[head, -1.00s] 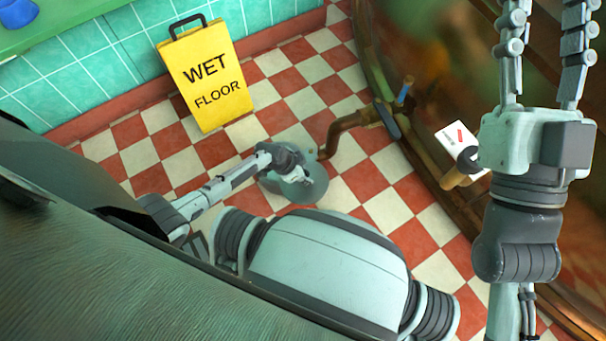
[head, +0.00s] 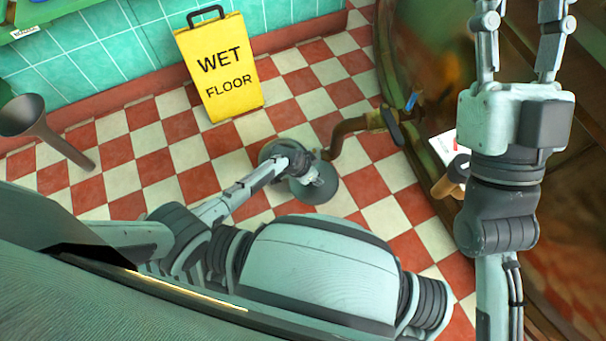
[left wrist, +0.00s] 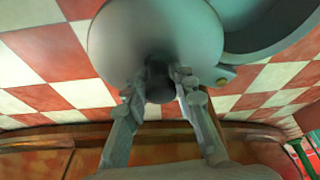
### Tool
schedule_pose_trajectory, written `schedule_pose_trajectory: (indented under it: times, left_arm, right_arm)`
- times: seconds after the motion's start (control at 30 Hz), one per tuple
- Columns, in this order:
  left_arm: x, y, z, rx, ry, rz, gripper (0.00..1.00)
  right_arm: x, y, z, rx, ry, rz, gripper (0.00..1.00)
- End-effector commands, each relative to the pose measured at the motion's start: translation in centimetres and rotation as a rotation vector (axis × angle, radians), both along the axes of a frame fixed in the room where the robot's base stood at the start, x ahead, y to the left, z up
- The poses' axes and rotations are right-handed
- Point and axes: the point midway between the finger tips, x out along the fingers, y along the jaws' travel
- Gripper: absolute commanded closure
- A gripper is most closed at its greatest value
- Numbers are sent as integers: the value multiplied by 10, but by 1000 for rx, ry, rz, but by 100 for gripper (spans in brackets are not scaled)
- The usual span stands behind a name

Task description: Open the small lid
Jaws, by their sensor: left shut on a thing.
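The small lid is a round grey-green disc with a dark knob (left wrist: 158,80), large in the left wrist view (left wrist: 115,45). In the head view the lid (head: 268,150) sits up and left of a second grey-green round part (head: 325,190), partly overlapping it. In the left wrist view this part (left wrist: 270,40) curves behind the lid at upper right. My left gripper (head: 280,166) is shut on the knob; its fingers flank it in the left wrist view (left wrist: 160,88). My right gripper (head: 517,30) is empty, its fingers apart, pointing up at the right.
A curved brown pipe (head: 350,127) stands close to the round part. A large copper vessel (head: 440,60) fills the right side. A yellow wet-floor sign (head: 220,65) leans against the tiled wall. A dark funnel-shaped thing (head: 40,130) is at left. Checkered floor lies open between.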

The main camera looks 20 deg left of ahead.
Motion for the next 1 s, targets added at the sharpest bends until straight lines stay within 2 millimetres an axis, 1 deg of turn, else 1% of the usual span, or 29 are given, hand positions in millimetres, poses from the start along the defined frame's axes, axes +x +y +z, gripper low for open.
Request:
schedule_pose_trajectory:
  times: [0.03,0.1,0.5,1.0]
  left_arm:
    - [2,-5,0,0,-4,-3,100]
    - [3,-9,1,0,-4,-4,100]
    - [9,-27,1,-2,-4,-6,100]
    - [10,-32,2,-4,-2,-6,100]
  right_arm:
    - [-1,-1,0,2,-7,0,60]
    - [-2,-1,1,5,-15,-1,60]
    - [-5,-3,3,17,-54,-5,60]
    - [-7,-5,9,24,-81,-7,60]
